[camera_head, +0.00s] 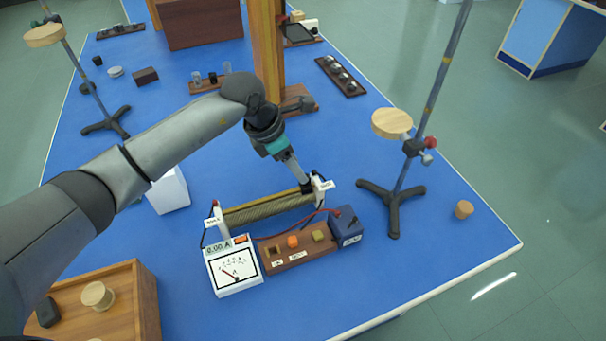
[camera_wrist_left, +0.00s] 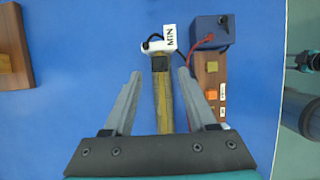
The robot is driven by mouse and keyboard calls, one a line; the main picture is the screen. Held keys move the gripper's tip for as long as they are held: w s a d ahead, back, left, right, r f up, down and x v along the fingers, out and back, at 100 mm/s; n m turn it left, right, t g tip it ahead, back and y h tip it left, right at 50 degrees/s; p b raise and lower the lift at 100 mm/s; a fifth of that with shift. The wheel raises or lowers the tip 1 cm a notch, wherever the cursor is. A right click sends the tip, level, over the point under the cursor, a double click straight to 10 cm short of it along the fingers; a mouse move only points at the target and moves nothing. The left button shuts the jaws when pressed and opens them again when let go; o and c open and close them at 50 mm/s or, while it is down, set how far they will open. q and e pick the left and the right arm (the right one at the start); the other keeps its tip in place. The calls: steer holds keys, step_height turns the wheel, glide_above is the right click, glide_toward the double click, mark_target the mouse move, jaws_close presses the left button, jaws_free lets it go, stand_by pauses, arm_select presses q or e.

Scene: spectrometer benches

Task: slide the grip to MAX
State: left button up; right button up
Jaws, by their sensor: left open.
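The rheostat coil (camera_head: 266,208) lies on the blue bench, with the label MAX (camera_head: 213,220) at its left end and MIN (camera_head: 326,185) at its right end. In the left wrist view, the MIN label (camera_wrist_left: 170,37) is at the coil's far end. The dark grip (camera_wrist_left: 160,64) sits on the rod close to the MIN end. My left gripper (camera_head: 304,187) is over that end, and its open fingers (camera_wrist_left: 159,76) stand either side of the grip, with gaps visible. In the head view the gripper mostly hides the grip. My right gripper is not in view.
A meter (camera_head: 234,268) reading 0.00 A, a wooden switch board (camera_head: 296,250) and a blue box (camera_head: 346,227) with a red wire stand in front of the coil. A metal stand (camera_head: 393,205) rises at right. A wooden tray (camera_head: 146,300) is front left.

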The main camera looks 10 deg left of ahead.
arm_select(q)
steer(key=shift+x, duration=2.4)
steer(key=shift+w, duration=0.1)
jaws_close()
steer(key=shift+r, duration=0.1)
